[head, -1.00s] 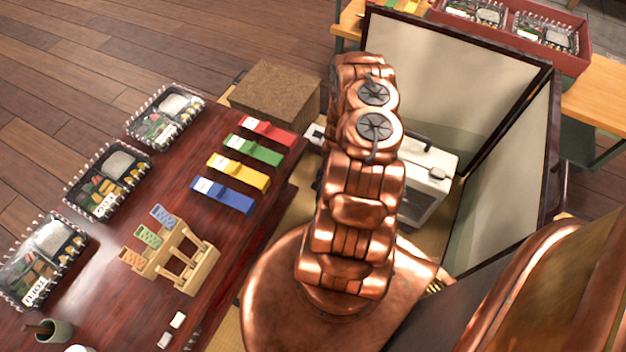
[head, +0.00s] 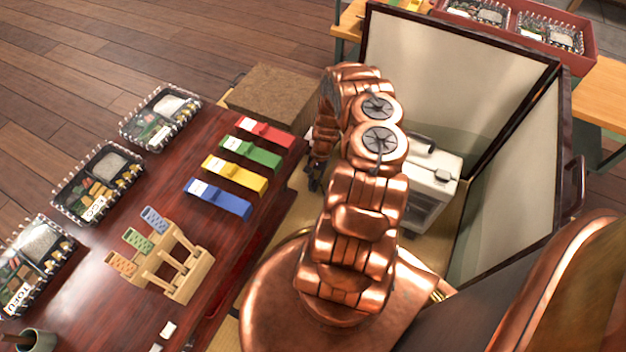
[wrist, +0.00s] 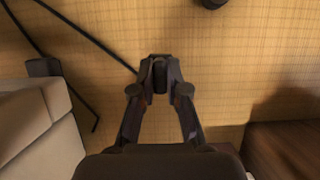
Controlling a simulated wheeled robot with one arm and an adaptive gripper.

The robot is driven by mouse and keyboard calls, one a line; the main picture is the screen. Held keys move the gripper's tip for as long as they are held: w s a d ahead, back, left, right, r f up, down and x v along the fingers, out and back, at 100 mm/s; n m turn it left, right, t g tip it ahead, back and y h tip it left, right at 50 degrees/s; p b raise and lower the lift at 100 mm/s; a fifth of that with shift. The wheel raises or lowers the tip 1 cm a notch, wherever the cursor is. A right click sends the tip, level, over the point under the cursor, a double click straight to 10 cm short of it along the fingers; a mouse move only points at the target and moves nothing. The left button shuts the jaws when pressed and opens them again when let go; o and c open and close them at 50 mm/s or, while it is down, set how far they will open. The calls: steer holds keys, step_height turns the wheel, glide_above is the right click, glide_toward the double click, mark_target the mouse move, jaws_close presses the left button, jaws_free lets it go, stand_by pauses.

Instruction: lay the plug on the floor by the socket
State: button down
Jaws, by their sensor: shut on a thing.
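In the wrist view my gripper (wrist: 160,70) is shut on the dark plug (wrist: 160,76), which sits between the fingertips above the tatami floor (wrist: 235,70). The height of the plug above the floor is hard to tell. A black cable (wrist: 90,38) runs from the upper left to the fingertips. A dark round thing (wrist: 213,3) is cut off at the top edge; I cannot tell whether it is the socket. In the head view my gripper (head: 316,172) is a small dark shape beside my arm, by the table edge, and the plug is not visible there.
A white appliance (head: 436,180) stands right of my arm; a pale box side (wrist: 40,130) shows in the wrist view. A folding screen (head: 455,70) closes off the back right. A brown box (head: 270,95) and the red-brown table (head: 110,270) lie left. Tatami ahead looks mostly clear.

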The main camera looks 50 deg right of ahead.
steer(key=shift+w+d+f+b, duration=0.1)
steer(key=shift+w+d+b, duration=0.15)
steer(key=shift+w+d, duration=0.45)
steer(key=shift+w+d+f+b, duration=0.1)
steer(key=shift+w+d+b, duration=0.25)
steer(key=shift+w, duration=0.5)
step_height(320, 180, down, 4)
steer(key=shift+w+d+r+b, duration=0.15)
steer(key=shift+r+b, duration=0.1)
steer(key=shift+b, duration=0.7)
steer(key=c, duration=1.2)
jaws_free()
steer(key=shift+f, duration=0.1)
steer(key=p+v, duration=0.3)
steer(key=v, duration=0.9)
steer(key=shift+p, duration=0.3)
